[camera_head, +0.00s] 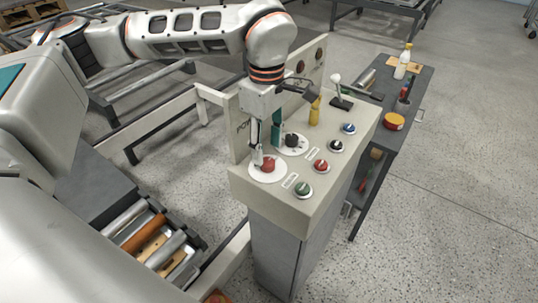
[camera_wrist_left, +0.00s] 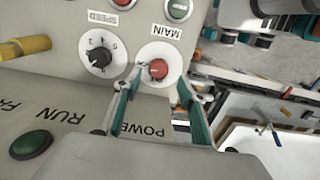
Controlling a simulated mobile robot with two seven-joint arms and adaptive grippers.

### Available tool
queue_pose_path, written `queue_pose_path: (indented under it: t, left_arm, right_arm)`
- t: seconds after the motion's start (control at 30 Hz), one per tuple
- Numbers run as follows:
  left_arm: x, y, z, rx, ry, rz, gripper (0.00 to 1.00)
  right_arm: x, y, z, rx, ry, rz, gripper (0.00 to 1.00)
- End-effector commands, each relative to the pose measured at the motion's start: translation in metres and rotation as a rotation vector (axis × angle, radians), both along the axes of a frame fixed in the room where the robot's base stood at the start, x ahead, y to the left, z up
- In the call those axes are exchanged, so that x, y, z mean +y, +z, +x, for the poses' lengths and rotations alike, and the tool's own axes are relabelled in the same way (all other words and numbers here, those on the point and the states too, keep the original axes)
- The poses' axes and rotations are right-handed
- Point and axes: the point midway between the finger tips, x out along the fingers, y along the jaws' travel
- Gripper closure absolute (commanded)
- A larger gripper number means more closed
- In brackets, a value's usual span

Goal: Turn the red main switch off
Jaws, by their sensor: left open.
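The red main switch (camera_head: 268,166) is a round red knob on a white disc at the near left corner of the beige control panel (camera_head: 262,190). In the left wrist view the red main switch (camera_wrist_left: 158,69) sits on its white disc beside the label MAIN. My left gripper (camera_head: 266,146) points down over the disc. In the left wrist view my left gripper (camera_wrist_left: 160,80) is open, its teal fingers on either side of the red knob with gaps visible. Whether a finger touches the disc is unclear. My right gripper is out of view.
A black speed knob (camera_head: 291,141) is close behind the red knob. Red (camera_head: 321,166) and green (camera_head: 303,190) push buttons lie to the right. A yellow lever (camera_head: 315,111) and a joystick (camera_head: 340,95) stand farther back. A side table (camera_head: 398,118) stands at right.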

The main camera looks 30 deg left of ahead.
Motion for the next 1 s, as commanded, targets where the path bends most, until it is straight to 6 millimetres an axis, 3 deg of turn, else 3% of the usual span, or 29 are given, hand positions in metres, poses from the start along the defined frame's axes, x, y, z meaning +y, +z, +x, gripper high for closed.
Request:
queue_pose_path:
  t: [0.1, 0.3, 0.67, 0.8, 1.0]
  left_arm:
    - [0.0, -0.02, -0.001, 0.004, -0.001, 0.0, 0.59]
    - [0.0, -0.04, 0.0, 0.002, 0.0, -0.001, 0.59]
    - [0.0, -0.044, 0.0, 0.0, -0.001, -0.001, 0.59]
    - [0.0, -0.044, 0.0, 0.0, -0.001, -0.001, 0.95]
    - [0.0, -0.044, 0.0, 0.0, 0.001, -0.001, 0.97]
  right_arm:
    - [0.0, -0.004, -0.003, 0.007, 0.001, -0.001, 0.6]
    - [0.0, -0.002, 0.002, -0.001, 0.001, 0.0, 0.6]
    - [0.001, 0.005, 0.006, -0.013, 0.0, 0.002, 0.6]
    - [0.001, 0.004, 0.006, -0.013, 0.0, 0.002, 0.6]
    - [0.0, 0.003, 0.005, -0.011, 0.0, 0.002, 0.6]
